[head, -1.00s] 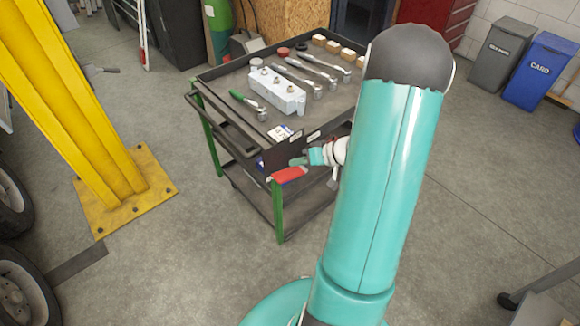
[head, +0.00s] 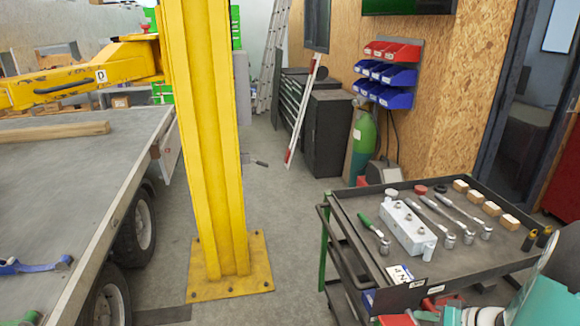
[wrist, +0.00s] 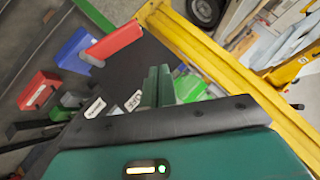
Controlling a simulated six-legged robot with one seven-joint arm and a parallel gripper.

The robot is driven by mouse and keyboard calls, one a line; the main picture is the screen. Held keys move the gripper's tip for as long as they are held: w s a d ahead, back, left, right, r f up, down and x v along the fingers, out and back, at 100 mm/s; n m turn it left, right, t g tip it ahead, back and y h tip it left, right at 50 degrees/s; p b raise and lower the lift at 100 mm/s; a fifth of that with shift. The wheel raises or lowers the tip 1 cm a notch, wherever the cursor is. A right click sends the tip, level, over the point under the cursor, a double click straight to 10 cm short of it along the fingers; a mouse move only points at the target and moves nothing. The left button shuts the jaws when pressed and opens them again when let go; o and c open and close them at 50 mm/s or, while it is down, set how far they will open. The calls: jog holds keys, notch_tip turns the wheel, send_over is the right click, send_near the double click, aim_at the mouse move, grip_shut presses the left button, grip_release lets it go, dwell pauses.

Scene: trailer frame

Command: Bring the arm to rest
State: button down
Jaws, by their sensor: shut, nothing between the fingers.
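My gripper (wrist: 158,84) shows in the wrist view as two green fingers held together, with nothing between them. Behind them is the dark padded edge of my green wrist housing. In the wrist view the fingers are in front of a dark surface with red, blue and green pieces beside it. In the head view my teal arm (head: 548,298) shows only in part at the lower right corner, beside the front of the tool trolley (head: 462,262). Most of the arm is outside that picture.
The trolley carries sockets, ratchets, a grey metal block (head: 407,229) and wooden blocks. A yellow post (head: 212,150) stands left of it, with a trailer bed (head: 75,165) further left. Grey floor (head: 290,240) is clear between post and trolley.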

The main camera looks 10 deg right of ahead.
jog(key=s+a+r+n+g+h, duration=0.1)
jog(key=s+a+r+n+g, duration=0.15)
jog(key=a+r, duration=0.7)
jog(key=s+a+r+n+g+h, duration=0.15)
jog(key=a+r+g, duration=0.35)
jog(key=a, duration=0.8)
jog(key=s+a+r+m+t+h, duration=0.1)
jog(key=s+a+r+t+h, duration=0.2)
jog(key=s+r, duration=0.3)
jog(key=shift+s+a+r+t, duration=0.15)
jog(key=shift+a+r+t, duration=0.2)
jog(key=shift+a+r, duration=0.35)
jog(key=shift+d+m, duration=0.1)
jog(key=shift+m, duration=0.2)
